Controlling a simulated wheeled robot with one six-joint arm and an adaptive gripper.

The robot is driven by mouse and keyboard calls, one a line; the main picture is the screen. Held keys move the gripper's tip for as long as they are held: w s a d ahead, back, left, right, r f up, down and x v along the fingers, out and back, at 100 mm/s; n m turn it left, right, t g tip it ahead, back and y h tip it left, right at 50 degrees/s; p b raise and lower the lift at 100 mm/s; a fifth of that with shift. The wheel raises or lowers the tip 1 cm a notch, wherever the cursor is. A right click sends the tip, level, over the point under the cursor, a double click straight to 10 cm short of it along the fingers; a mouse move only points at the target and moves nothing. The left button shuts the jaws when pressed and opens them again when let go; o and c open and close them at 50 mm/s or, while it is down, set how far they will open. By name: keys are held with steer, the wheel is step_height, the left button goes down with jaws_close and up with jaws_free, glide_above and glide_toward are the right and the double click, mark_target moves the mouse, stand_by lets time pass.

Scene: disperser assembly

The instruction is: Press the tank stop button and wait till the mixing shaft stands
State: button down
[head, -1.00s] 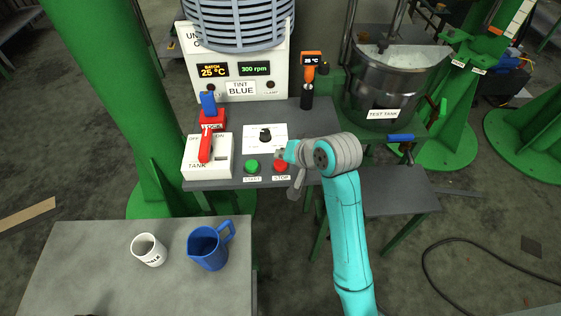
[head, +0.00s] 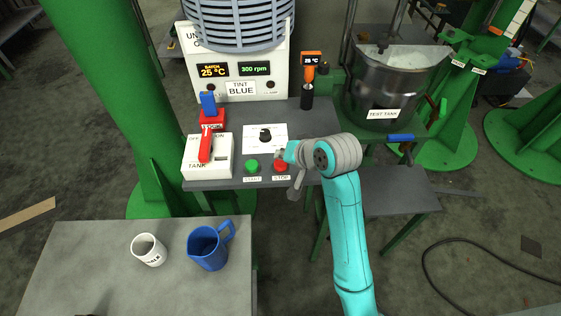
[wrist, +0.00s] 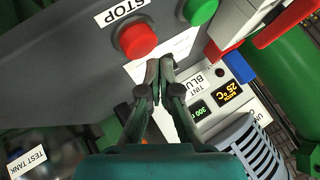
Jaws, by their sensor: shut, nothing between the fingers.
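The red STOP button (head: 280,165) sits on the front of the dark panel table, right of the green START button (head: 252,165). In the wrist view the red button (wrist: 138,40) is just above and left of my gripper (wrist: 160,64), whose fingers are together and empty. Whether the fingertips touch the button cannot be told. The display reads 300 rpm (head: 254,69) and batch 25 °C (head: 213,71). The steel test tank (head: 385,90) stands at the right with a shaft (head: 393,25) above it. Whether the shaft turns cannot be told.
A white tank switch box (head: 222,165) with a red lever stands left of the buttons. A dial plate (head: 265,138) and an orange thermometer (head: 310,72) are behind them. A blue jug (head: 209,247) and white mug (head: 149,249) stand on the front left table.

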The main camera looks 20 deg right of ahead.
mark_target(282, 164)
steer(key=shift+f, duration=0.25)
stand_by(0.3)
steer(key=shift+f, duration=0.2)
steer(key=shift+f, duration=0.9)
stand_by(1.2)
stand_by(0.3)
steer(key=shift+r, duration=1.35)
steer(key=shift+r, duration=0.1)
steer(key=shift+r, duration=2.4)
steer(key=shift+s, duration=0.1)
